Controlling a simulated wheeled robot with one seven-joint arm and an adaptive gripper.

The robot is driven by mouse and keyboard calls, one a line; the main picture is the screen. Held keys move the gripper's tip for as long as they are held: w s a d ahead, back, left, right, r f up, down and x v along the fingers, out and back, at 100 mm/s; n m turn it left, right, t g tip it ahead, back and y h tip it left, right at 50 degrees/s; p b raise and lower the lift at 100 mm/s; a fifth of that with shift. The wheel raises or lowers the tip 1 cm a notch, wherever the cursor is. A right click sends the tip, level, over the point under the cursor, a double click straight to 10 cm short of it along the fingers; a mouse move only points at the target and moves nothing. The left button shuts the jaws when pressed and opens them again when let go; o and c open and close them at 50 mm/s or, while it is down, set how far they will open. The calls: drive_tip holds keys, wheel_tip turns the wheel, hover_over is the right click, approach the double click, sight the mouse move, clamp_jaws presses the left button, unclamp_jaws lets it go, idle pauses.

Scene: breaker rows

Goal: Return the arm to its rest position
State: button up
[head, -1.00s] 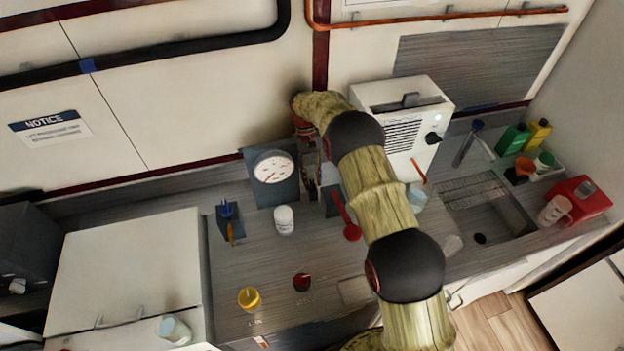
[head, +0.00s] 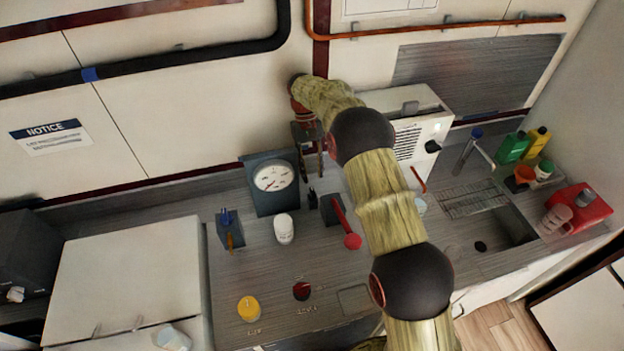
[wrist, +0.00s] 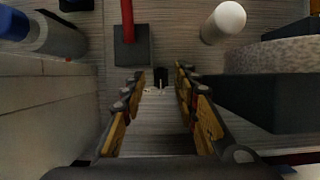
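My arm reaches up from the bottom of the head view and bends over the counter toward the wall. My gripper (head: 311,165) points down beside the gauge box, and in the wrist view (wrist: 157,82) its two fingers stand apart with nothing held between them. Below and beyond the fingertips is a small black piece (wrist: 160,77) on the counter, which also shows in the head view (head: 312,198). A red lever (head: 346,224) on a dark base (head: 329,210) is to the right of that piece; the lever also shows in the wrist view (wrist: 127,28).
The gauge (head: 273,177) stands close left of my gripper, the white machine (head: 408,130) to the right behind my arm. A white jar (head: 284,228), a blue-handled switch box (head: 228,230), a yellow button (head: 248,308) and a red button (head: 302,291) are on the counter.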

drive_tip(key=shift+r, duration=0.5)
drive_tip(key=s+d+r+t+b, duration=0.1)
drive_tip(key=s+d+r+t, duration=0.15)
drive_tip(key=s+r, duration=0.3)
drive_tip(key=s+d+r+m+t+y+b, duration=0.1)
drive_tip(key=s+d+r+b, duration=0.2)
drive_tip(key=r, duration=0.4)
drive_tip(key=s+d+r+t, duration=0.1)
drive_tip(key=s+d+r, duration=0.2)
drive_tip(key=s+r, duration=0.3)
drive_tip(key=s+d+f+t+b, duration=0.1)
drive_tip(key=s+d+t+b, duration=0.1)
drive_tip(key=s, duration=1)
drive_tip(key=s+d+f+m+t+b, duration=0.1)
drive_tip(key=s+d+f+t+b, duration=0.1)
drive_tip(key=s, duration=1)
drive_tip(key=shift+d+t+b, duration=0.4)
drive_tip(key=shift+d+t, duration=0.35)
drive_tip(key=shift+d, duration=0.25)
